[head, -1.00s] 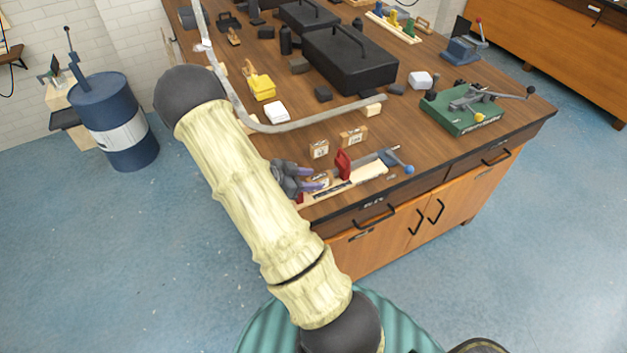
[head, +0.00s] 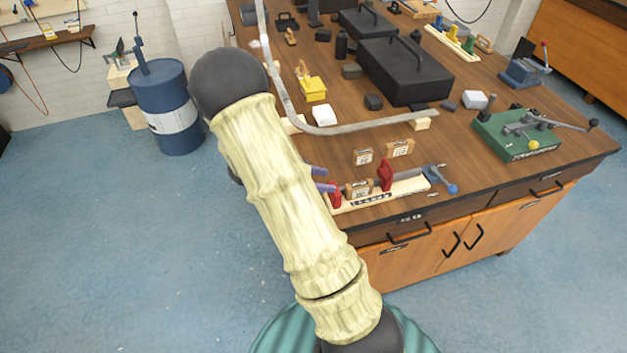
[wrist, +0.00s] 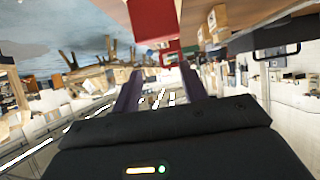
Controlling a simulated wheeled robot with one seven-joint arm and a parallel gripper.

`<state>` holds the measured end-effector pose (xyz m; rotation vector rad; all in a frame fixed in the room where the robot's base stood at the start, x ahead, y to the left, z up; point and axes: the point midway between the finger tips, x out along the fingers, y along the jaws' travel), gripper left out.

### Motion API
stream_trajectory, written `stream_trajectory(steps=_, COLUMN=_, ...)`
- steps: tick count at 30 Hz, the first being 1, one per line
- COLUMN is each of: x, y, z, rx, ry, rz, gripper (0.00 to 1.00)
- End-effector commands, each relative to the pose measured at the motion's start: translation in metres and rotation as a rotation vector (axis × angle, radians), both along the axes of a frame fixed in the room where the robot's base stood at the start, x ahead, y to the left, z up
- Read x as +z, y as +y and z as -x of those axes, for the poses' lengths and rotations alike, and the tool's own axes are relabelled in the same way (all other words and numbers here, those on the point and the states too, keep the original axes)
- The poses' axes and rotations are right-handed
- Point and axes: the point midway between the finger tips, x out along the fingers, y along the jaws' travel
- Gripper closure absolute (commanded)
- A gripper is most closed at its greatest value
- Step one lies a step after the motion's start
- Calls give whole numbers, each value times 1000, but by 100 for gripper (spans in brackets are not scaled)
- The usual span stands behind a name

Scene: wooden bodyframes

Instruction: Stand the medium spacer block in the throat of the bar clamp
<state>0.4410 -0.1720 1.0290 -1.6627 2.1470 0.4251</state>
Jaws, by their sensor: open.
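The bar clamp (head: 408,187) lies along the bench's front edge, with a fixed red jaw (head: 335,196) at left and another red jaw (head: 386,174) right of it. A small wooden spacer block (head: 358,189) with a pale label stands between the jaws, in the throat. Two more labelled wooden blocks, one (head: 363,157) and another (head: 400,148), stand behind the clamp. I cannot tell for certain which is the medium one. My gripper (head: 329,179) is open, its purple fingertips just left of the block in the throat; my arm hides the rest. In the wrist view, red parts show beyond the fingers (wrist: 160,72).
A grey curved bar (head: 370,127) lies behind the blocks, with a white block (head: 324,115) near it. A black toolbox (head: 395,72) stands further back. A green fixture (head: 517,137) is at right.

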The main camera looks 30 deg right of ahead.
Motion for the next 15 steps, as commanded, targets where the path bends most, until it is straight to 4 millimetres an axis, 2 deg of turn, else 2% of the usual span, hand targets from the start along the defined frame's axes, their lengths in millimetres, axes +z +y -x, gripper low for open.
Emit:
stream_trajectory(steps=5, x=1, y=5, z=-4, rx=21, ry=-4, rz=-3, gripper=57)
stream_trajectory(steps=8, x=4, y=7, z=-13, rx=80, ry=-28, rz=-22, gripper=57)
stream_trajectory(steps=12, x=13, y=9, z=-39, rx=254, ry=-99, rz=-88, gripper=57)
stream_trajectory(steps=15, x=23, y=19, z=-62, rx=428, ry=-150, rz=-163, gripper=57)
